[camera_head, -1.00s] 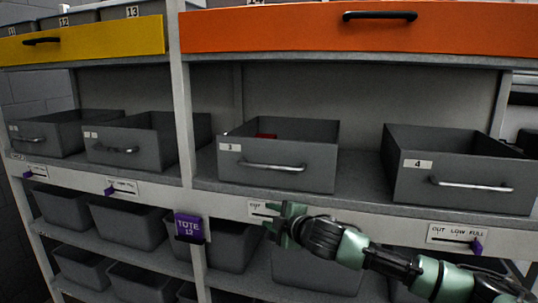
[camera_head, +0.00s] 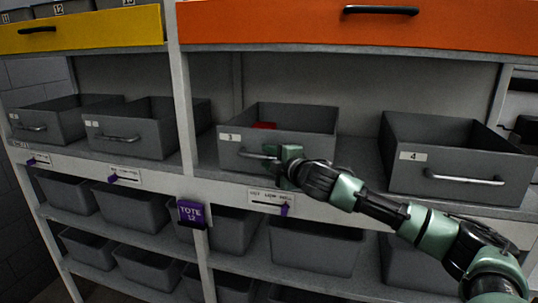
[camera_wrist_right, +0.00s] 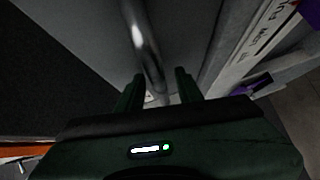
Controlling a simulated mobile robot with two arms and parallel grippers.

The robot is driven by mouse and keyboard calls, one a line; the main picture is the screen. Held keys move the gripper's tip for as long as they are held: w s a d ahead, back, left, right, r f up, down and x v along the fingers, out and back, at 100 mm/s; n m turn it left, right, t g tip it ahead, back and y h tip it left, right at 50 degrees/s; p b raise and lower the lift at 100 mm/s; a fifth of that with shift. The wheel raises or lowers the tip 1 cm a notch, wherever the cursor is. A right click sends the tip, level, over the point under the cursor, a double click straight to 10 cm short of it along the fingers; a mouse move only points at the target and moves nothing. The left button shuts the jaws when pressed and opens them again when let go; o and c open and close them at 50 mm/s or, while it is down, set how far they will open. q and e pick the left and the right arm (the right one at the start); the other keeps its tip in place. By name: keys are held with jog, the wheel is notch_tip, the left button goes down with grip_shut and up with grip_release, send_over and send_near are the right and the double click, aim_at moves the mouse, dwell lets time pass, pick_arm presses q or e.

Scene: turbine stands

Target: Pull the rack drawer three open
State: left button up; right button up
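Rack drawer three (camera_head: 229,150) is a grey open-topped bin with a label "3" on its front, standing on the middle shelf. Its metal bar handle (camera_head: 253,155) is partly hidden by my right gripper (camera_head: 283,163) at the handle's right end. In the right wrist view, the handle (camera_wrist_right: 142,40) runs down between the two dark fingers of my right gripper (camera_wrist_right: 159,90), with a gap visible between them. The fingers look open around the bar; contact is not clear. A red item (camera_head: 264,125) lies inside the drawer. My left gripper is not in view.
Drawer four (camera_head: 450,180) stands to the right, with a shelf gap between. A rack post (camera_head: 183,110) is close on the left. A slider label (camera_head: 270,199) is on the shelf edge below, with totes (camera_head: 318,247) underneath. An orange drawer front (camera_head: 290,28) is above.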

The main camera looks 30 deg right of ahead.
grip_shut()
jog(key=shift+f, duration=0.1)
dwell(1.3)
